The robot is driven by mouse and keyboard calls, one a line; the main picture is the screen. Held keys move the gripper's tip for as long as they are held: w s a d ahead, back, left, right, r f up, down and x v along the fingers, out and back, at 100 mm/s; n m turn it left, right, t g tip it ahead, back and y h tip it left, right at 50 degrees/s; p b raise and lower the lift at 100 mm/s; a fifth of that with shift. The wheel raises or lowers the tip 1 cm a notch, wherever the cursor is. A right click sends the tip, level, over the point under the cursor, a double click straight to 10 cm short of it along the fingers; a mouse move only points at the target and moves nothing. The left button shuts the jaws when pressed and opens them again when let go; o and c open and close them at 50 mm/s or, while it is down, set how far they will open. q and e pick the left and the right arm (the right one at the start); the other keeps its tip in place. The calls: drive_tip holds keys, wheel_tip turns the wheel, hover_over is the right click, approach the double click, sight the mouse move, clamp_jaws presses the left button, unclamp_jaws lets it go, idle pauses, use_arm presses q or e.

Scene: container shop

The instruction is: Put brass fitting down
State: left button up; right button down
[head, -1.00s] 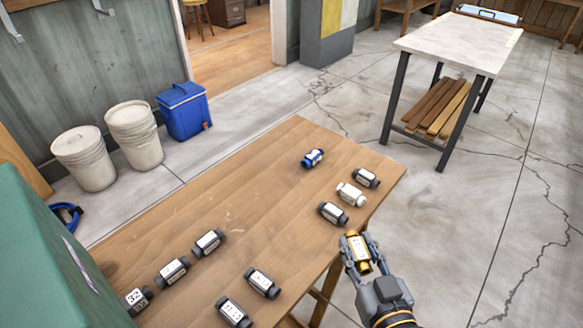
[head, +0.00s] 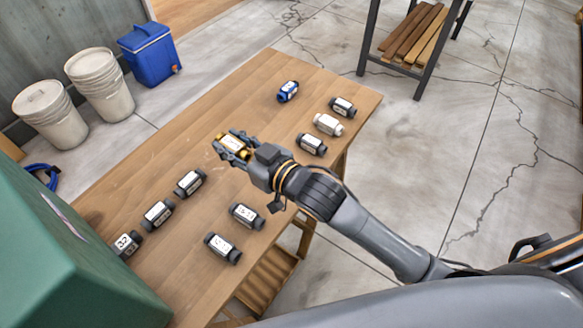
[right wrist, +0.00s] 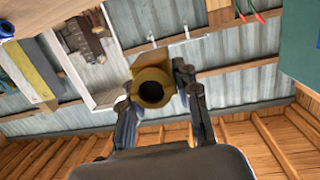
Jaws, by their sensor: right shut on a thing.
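The brass fitting (head: 234,143) is a gold-coloured piece with a pale label, held in my right gripper (head: 232,146). The gripper is shut on it, over the middle of the wooden table (head: 150,160). I cannot tell whether the fitting touches the tabletop. In the right wrist view the fitting (right wrist: 152,84) shows its round open end between the two fingers (right wrist: 160,100). My left gripper is not in view.
Black-and-white fittings stand in a left group (head: 189,183) and a right group (head: 311,144), with a white fitting (head: 327,124) and a blue one (head: 288,91) at the right. A green box (head: 70,250) covers the near left corner. Bare tabletop lies behind my right gripper.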

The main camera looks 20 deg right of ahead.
sight(228, 137)
drive_tip(key=shift+w+a+f+n+g+y, duration=0.15)
drive_tip(key=shift+w+a+n+y, duration=0.1)
drive_tip(key=shift+w, duration=0.35)
drive_tip(key=shift+w+a+f+n+g+y, duration=0.15)
drive_tip(key=shift+w+y, duration=0.1)
drive_tip(key=shift+w, duration=0.35)
drive_tip(key=shift+w+a, duration=0.1)
drive_tip(key=shift+w, duration=0.5)
drive_tip(key=d+f, duration=0.2)
drive_tip(key=d, duration=0.2)
drive_tip(key=s+d+f, duration=0.1)
drive_tip(key=d+f, duration=0.2)
drive_tip(key=d, duration=0.1)
drive_tip(key=d+f+p, duration=0.1)
drive_tip(key=d+f, duration=0.2)
drive_tip(key=d, duration=0.1)
drive_tip(key=shift+s+d+f, duration=0.2)
drive_tip(key=shift+s+d, duration=0.05)
drive_tip(key=shift+d, duration=0.05)
drive_tip(key=shift+d+f, duration=0.4)
drive_tip(key=shift+f, duration=0.1)
drive_tip(key=shift+s+d+f, duration=0.1)
drive_tip(key=shift+d+f, duration=0.05)
drive_tip(key=shift+f, duration=0.4)
drive_tip(key=shift+d+f, duration=0.15)
drive_tip(key=shift+f, duration=0.4)
drive_tip(key=shift+f+p, duration=0.3)
drive_tip(key=shift+f, duration=0.25)
